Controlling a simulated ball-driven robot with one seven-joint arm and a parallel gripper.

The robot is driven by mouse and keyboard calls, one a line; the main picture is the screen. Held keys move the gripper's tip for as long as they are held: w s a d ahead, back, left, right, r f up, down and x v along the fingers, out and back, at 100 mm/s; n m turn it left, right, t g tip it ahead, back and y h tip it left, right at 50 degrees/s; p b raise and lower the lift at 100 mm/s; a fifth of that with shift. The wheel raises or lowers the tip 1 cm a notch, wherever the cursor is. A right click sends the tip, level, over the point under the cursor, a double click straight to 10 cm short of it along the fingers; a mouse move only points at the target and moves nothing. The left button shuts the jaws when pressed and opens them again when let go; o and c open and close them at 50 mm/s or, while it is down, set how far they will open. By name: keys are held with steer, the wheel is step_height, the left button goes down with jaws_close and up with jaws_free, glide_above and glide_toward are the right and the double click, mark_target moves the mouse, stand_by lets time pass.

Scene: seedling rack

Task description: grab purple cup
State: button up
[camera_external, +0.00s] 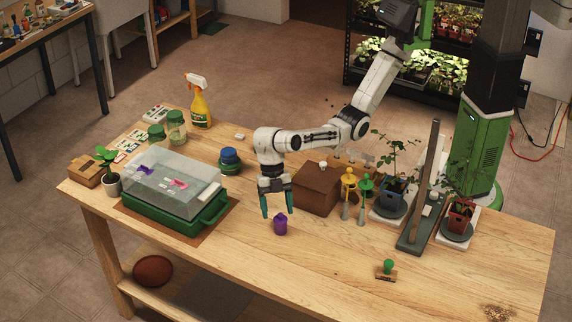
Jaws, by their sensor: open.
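The purple cup (280,225) is a small dark purple vessel with a narrow top. It stands upright on the wooden table, near the middle of the front half. My gripper (278,206) points down from the white arm, with two teal fingers spread apart. The fingertips are just above and around the top of the cup in this view. The left finger hangs to the left of the cup and the right finger is above its right side. I cannot tell whether either finger touches the cup.
A brown box (318,190) is close to the right of my gripper. A green tray with a clear lid (170,208) stands to the left, and a blue-green jar (230,160) behind. Yellow and green tools (348,190) stand right of the box.

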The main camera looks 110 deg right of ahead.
mark_target(280, 226)
steer(key=shift+s+p+x, duration=0.15)
steer(key=shift+p+x, duration=0.05)
steer(key=shift+x, duration=1.2)
steer(key=shift+s+p+x, duration=0.15)
steer(key=shift+x, duration=1.25)
jaws_close()
